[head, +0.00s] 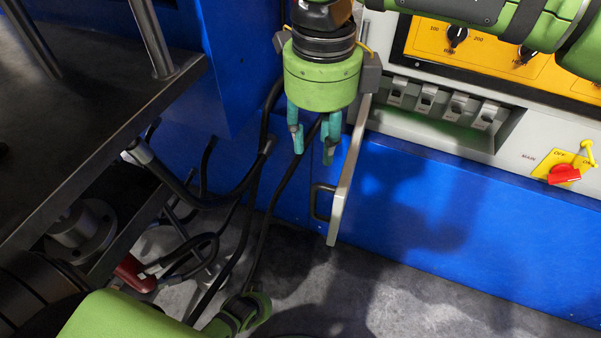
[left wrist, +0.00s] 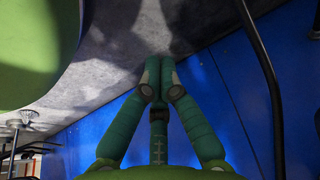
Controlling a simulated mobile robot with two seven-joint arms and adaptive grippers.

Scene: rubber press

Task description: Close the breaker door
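The breaker door (head: 348,178) is a narrow grey panel standing open in the head view. It juts out from the left end of the breaker recess (head: 440,112), seen nearly edge-on. Its dark handle (head: 318,203) is on the left face. My right gripper (head: 313,150), green with teal fingers, is just left of the door and above the handle in the picture. Its fingers are apart with nothing seen between them. Contact with the door cannot be told. In the left wrist view, my left gripper's fingers (left wrist: 158,78) meet at the tips, with nothing seen between them.
A yellow panel (head: 480,45) with black knobs is above the recess, and a red main switch (head: 564,174) is to its right. Black cables (head: 240,190) hang at left beside a dark machine table (head: 90,110). The concrete floor (head: 400,290) is clear below the blue cabinet (head: 450,210).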

